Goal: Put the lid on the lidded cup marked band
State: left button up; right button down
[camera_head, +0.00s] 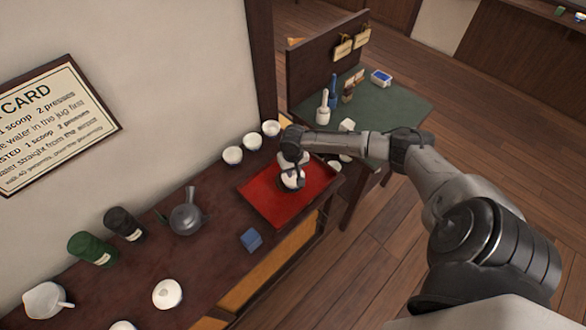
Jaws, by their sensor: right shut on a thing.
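My right gripper (294,174) is over the red tray (258,202), pointing down, and is shut on a small white thing that looks like the lid. A white cup (291,183) shows on the tray just under and around the fingers. The gripper hides part of it, so I cannot tell whether a band mark is on it or whether lid and cup touch. My left gripper is out of view.
Several white cups (232,155) stand behind the tray. A grey teapot (186,216), a blue block (251,239), dark and green canisters (92,249) and a white jug (46,300) share the counter. A green table (395,108) with small tools adjoins at the right.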

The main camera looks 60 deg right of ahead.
dwell(0.4)
jog(key=c, duration=1.3)
grip_release()
jog(key=o, duration=0.8)
jog(key=shift+r, duration=0.1)
jog(key=shift+r+p, duration=0.6)
jog(key=shift+p, duration=0.3)
jog(key=shift+r+p, duration=1.3)
jog(key=shift+p, duration=0.5)
jog(key=shift+r+p, duration=1)
jog(key=shift+p, duration=0.4)
